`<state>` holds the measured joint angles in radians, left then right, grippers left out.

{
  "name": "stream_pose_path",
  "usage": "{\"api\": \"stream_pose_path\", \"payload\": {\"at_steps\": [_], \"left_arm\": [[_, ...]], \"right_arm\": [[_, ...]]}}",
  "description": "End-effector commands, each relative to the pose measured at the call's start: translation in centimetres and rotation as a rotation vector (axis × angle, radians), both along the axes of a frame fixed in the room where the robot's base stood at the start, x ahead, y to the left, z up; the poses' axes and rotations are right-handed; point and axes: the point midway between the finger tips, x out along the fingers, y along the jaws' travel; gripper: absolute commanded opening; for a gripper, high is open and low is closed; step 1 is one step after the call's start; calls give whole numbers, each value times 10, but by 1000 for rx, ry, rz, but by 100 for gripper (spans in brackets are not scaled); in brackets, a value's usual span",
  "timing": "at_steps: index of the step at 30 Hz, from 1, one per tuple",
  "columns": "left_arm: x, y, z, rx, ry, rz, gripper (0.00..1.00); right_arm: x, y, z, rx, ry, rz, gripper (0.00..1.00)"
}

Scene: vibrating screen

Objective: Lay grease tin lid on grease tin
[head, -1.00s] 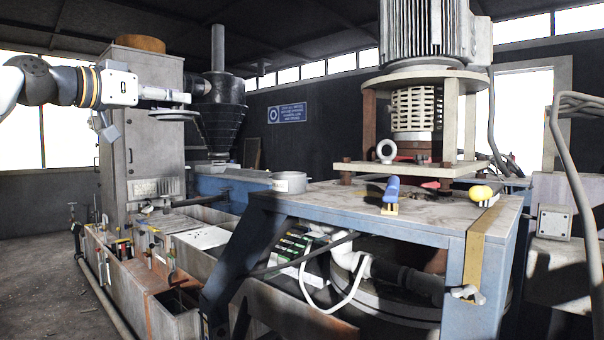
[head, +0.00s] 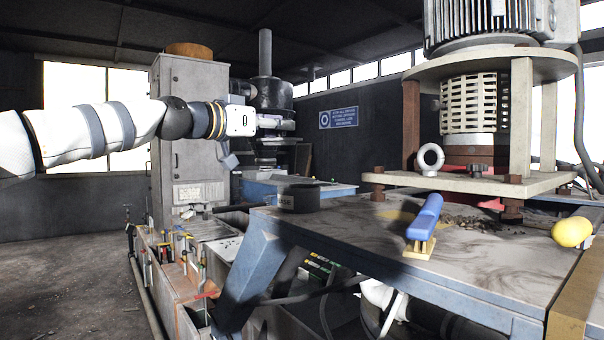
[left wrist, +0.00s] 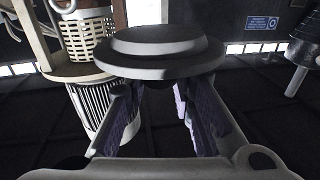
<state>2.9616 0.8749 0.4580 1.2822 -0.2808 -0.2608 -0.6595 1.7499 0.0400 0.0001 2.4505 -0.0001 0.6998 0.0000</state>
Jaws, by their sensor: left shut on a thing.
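The grease tin (head: 299,197) is a short, dark grey round tin at the far left corner of the blue-framed table. My left gripper (head: 287,124) is above the tin and a little left of it, with a clear gap between. In the left wrist view, the gripper (left wrist: 160,86) is shut on the grease tin lid (left wrist: 155,62), a grey round disc with a raised middle. The lid hides the fingertips there. In the head view the lid is hard to tell from the dark hopper behind it. My right gripper is not in view.
The table (head: 350,233) carries a blue-handled tool (head: 425,218), a yellow object (head: 571,232) and dark debris. A motor on a plate stand (head: 470,184) with an eye ring (head: 430,158) stands at the right. A tall grey cabinet (head: 190,130) stands behind my left arm.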

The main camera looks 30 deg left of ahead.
Motion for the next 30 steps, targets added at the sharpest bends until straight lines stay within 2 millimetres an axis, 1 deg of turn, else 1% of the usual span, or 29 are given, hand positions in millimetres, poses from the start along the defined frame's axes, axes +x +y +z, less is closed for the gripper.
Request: {"api": "stream_pose_path", "payload": {"at_steps": [1, 3, 7, 10, 13, 16, 21, 22, 24, 30], "left_arm": [[13, -6, -27, -4, 22, -3, 0], [18, -13, -38, -5, 21, -4, 0], [24, -21, -48, -5, 14, -3, 0], [35, -33, -67, -4, 17, -4, 0], [33, -31, -85, -9, 14, -3, 0], [32, -32, -92, -5, 10, -3, 0], [32, -32, -92, -5, 9, -3, 0], [32, -32, -92, -5, 9, -3, 27], [32, -32, -92, -5, 9, -3, 42], [32, -32, -91, -5, 8, -3, 42]], "right_arm": [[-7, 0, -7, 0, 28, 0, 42], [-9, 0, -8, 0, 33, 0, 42], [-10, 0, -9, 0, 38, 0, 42], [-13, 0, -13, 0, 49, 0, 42], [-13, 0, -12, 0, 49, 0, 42], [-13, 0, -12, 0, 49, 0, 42], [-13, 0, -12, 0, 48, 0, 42], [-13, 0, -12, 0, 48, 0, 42], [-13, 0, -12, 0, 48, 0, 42], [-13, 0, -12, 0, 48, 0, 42]]}}
